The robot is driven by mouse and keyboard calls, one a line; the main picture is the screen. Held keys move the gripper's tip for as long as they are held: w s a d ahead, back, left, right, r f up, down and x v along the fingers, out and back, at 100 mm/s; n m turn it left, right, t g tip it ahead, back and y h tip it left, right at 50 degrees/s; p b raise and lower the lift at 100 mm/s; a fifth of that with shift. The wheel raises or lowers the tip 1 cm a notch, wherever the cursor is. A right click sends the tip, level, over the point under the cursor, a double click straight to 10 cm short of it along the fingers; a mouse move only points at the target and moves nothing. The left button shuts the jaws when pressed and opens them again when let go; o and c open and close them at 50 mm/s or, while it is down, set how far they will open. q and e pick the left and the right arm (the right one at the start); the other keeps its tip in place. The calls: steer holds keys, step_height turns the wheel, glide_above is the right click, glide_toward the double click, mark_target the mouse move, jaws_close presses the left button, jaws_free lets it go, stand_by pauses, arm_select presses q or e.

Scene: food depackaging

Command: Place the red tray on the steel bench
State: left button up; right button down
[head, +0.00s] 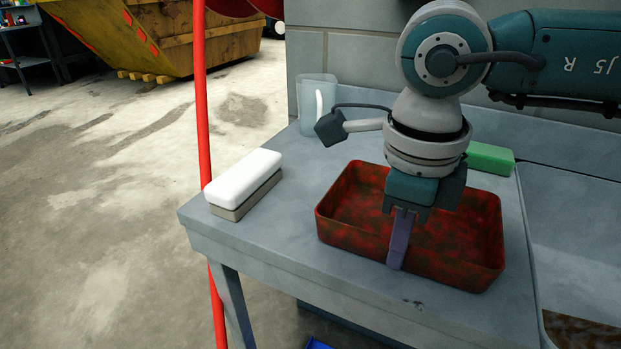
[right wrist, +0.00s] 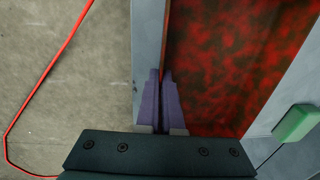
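The red tray (head: 345,205), mottled with dark patches, is an open, shallow box. It sits level on the grey steel bench (head: 290,232), close to the front edge, and looks empty. My right gripper (head: 399,240) points down at the tray's near wall, with one purple finger in front of it. In the right wrist view the two fingers (right wrist: 160,98) are close together, one on each side of the wall of the tray (right wrist: 235,60), so the gripper is shut on it. The tray's underside is hidden. My left gripper is not in view.
A white-topped block (head: 245,182) stands at the bench's left end. A clear container (head: 310,105) is at the back left, and a green block (head: 491,158) lies behind the tray. A red pole (head: 203,120) rises beside the bench. Bare bench lies between white block and tray.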

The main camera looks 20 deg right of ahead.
steer(key=shift+f, duration=0.2)
steer(key=c, duration=1.1)
jaws_free()
steer(key=shift+r, duration=0.1)
